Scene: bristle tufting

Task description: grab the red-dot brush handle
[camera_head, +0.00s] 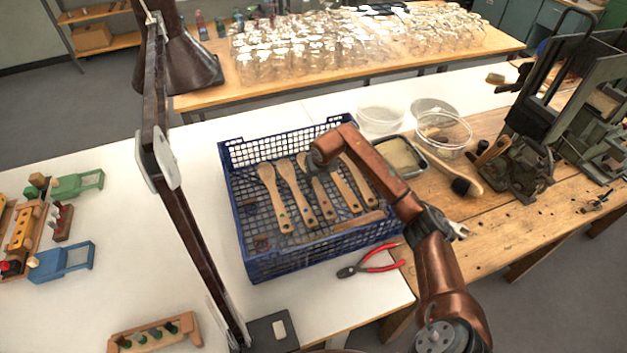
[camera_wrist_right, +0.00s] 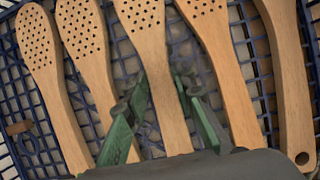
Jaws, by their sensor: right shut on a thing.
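Several wooden brush handles with drilled heads lie side by side in a blue mesh crate (camera_head: 240,150). My right gripper (camera_head: 319,178) reaches down into the crate over the middle handle (camera_head: 324,203). In the right wrist view its green fingers (camera_wrist_right: 160,110) are closed on either side of the middle handle (camera_wrist_right: 145,35), around its narrow part. The coloured dots on the handle ends are too small to read surely in the head view, so I cannot confirm a red dot on this one. My left gripper is not in view.
Red-handled pliers (camera_head: 372,263) lie in front of the crate. Clear bowls (camera_head: 443,133), a tray (camera_head: 402,157) and a long brush (camera_head: 455,180) are to its right. A dark lamp arm (camera_head: 178,220) stands left of it.

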